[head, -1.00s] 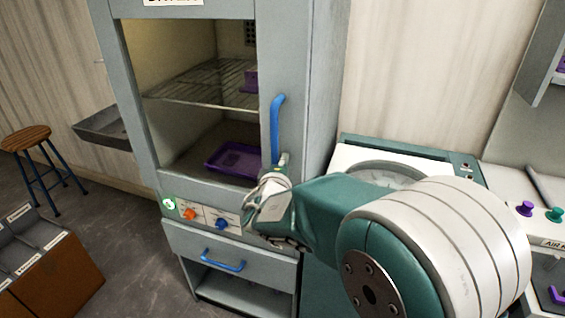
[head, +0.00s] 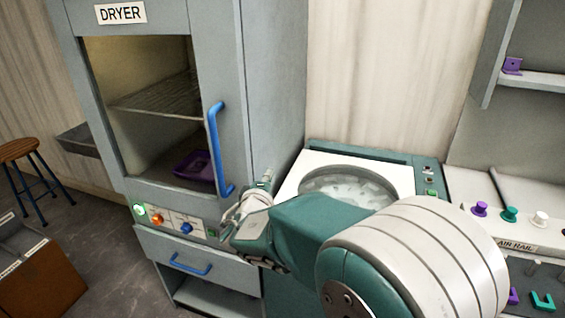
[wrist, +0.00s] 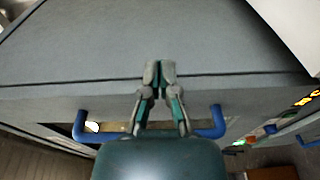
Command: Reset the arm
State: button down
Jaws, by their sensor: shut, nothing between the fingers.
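My gripper (head: 266,178) is shut and empty in the head view, in front of the dryer's right side. In the wrist view its fingertips (wrist: 159,70) meet, with a grey dryer surface behind them. The dryer (head: 262,70) is a tall grey cabinet with a glass-fronted door. The blue door handle (head: 217,150) is just left of my gripper in the head view, with a visible gap between them. In the wrist view the handle (wrist: 217,124) shows on both sides of my gripper, its middle hidden. The door looks shut.
A purple tray (head: 192,166) lies inside the dryer. A white-topped machine with a round bowl (head: 350,187) stands to the right. Further right is a bench with coloured knobs (head: 509,214). A stool (head: 20,150) and a brown bin (head: 50,285) are at the left.

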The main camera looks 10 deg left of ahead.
jog(key=s+d+r+m+g+h, duration=0.1)
jog(key=s+d+m+g+h, duration=0.35)
jog(key=d, duration=0.75)
jog(key=s+d+r+m+g+h, duration=0.15)
jog(key=s+d+m+g, duration=0.4)
jog(key=s+d, duration=0.55)
jog(key=s+f+m+g+y, duration=0.1)
jog(key=s+f+m+y, duration=0.1)
jog(key=s, duration=0.5)
jog(key=s+f+m+g+y, duration=0.1)
jog(key=s+m+y, duration=0.3)
jog(key=s, duration=0.4)
jog(key=shift+s+a+f+m+y, duration=0.2)
jog(key=shift+a+f+m+y, duration=0.3)
jog(key=shift+y, duration=0.4)
jog(key=shift+d, duration=0.35)
jog(key=shift+a, duration=0.15)
